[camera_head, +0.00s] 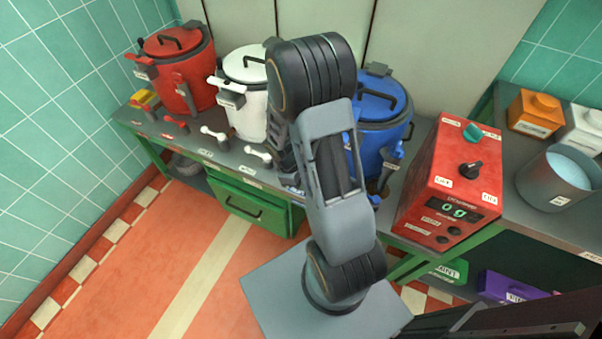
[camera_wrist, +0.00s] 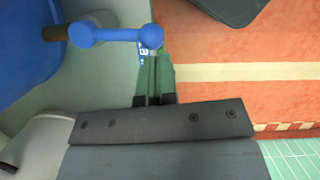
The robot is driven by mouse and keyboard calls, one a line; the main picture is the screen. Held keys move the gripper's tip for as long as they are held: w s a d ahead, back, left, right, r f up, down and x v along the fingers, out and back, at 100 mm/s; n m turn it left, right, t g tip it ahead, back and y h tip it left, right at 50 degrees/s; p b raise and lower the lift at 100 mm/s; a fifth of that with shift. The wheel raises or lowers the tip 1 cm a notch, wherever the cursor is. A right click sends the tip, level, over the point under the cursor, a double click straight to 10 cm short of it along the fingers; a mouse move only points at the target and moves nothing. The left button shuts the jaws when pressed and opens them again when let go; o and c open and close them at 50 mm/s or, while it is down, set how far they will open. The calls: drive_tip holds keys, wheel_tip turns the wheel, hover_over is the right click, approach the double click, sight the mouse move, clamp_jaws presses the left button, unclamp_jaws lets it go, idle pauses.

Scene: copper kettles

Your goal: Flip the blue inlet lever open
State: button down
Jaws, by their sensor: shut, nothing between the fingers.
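The blue kettle (camera_head: 372,142) stands on the bench behind my arm in the head view. Part of its blue side (camera_wrist: 25,50) fills the upper left of the wrist view. A blue lever (camera_wrist: 112,36) with rounded ends lies across the picture there, its left end by a short brown stub at the kettle. My gripper (camera_wrist: 154,62) is shut and empty, with its fingertips just below the lever's right end. I cannot tell whether they touch. In the head view my arm hides the gripper and most of the lever area.
A red kettle (camera_head: 182,84) and a white kettle (camera_head: 248,108) stand to the left, with red and white levers in front. A red control box (camera_head: 449,185) with knobs and a display stands close to the right. A grey pot (camera_head: 540,195) is farther right. Open floor (camera_head: 140,265) lies in front.

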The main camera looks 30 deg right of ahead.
drive_tip(key=p+v, duration=1.3)
drive_tip(key=v, duration=0.5)
drive_tip(key=shift+p, duration=0.3)
drive_tip(key=shift+w, duration=0.1)
drive_tip(key=s+a+r+m+t, duration=0.1)
drive_tip(key=s+r+m+t, duration=0.1)
drive_tip(key=r, duration=0.5)
drive_tip(key=s+a+r+m+t+y, duration=0.1)
drive_tip(key=s+a+r+m+t, duration=0.1)
drive_tip(key=r, duration=0.6)
drive_tip(key=s+a+r+m+t+y, duration=0.1)
drive_tip(key=s+a+r+m+t, duration=0.1)
drive_tip(key=r, duration=0.6)
drive_tip(key=shift+s+m+t, duration=0.6)
drive_tip(key=shift+s+m, duration=0.3)
drive_tip(key=shift+r, duration=0.15)
